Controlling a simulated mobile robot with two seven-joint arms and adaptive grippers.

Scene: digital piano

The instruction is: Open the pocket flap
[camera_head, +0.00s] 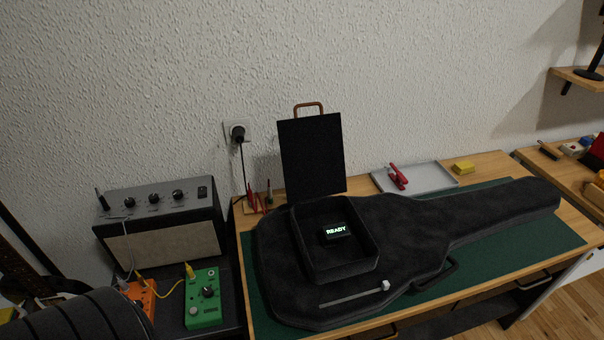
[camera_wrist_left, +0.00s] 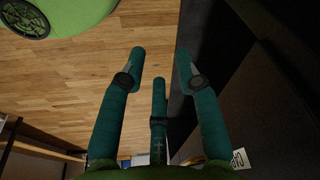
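The black guitar case (camera_head: 410,232) lies on the green mat of the bench. Its square pocket (camera_head: 352,272) is open at the top, and the pocket flap (camera_head: 312,155) stands upright behind it, with a brown handle (camera_head: 309,106) on its top edge. My right gripper is not in view.
An amplifier (camera_head: 160,222) and green pedal (camera_head: 203,298) stand left of the bench. A grey tray (camera_head: 430,177) with red-handled pliers (camera_head: 397,176) and a yellow block (camera_head: 463,167) lie behind the case. A grey bar tool (camera_head: 354,295) rests on the case front.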

